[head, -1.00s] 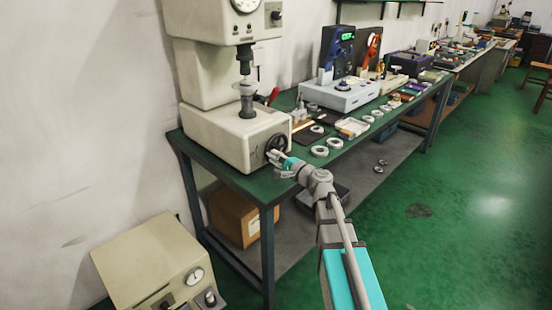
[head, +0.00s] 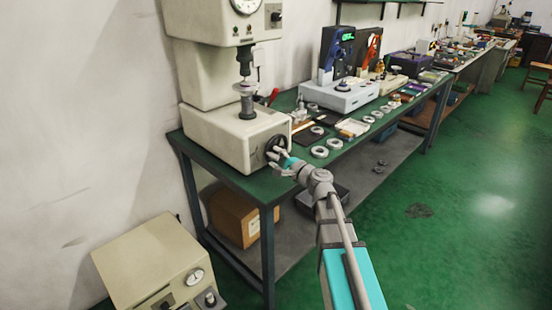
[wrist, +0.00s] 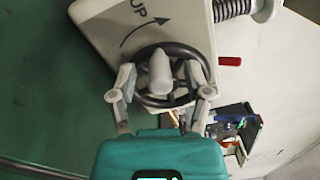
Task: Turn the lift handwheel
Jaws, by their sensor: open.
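The lift handwheel (head: 273,146) is a dark spoked wheel on the front of the cream hardness tester (head: 225,135). In the wrist view the handwheel (wrist: 181,55) fills the middle, with a pale knob toward the camera. A curved arrow and the word UP are printed on the housing above it. My gripper (head: 274,158) is at the wheel. In the wrist view my gripper (wrist: 160,88) is open, with one finger on each side of the knob, over the rim. I cannot tell whether the fingers touch the wheel.
The green bench (head: 262,187) carries several bearing rings (head: 320,152) to the right of the tester. A grey instrument (head: 340,95) stands farther back. A cardboard box (head: 235,215) is on the lower shelf. Another cream machine (head: 150,262) is at the lower left.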

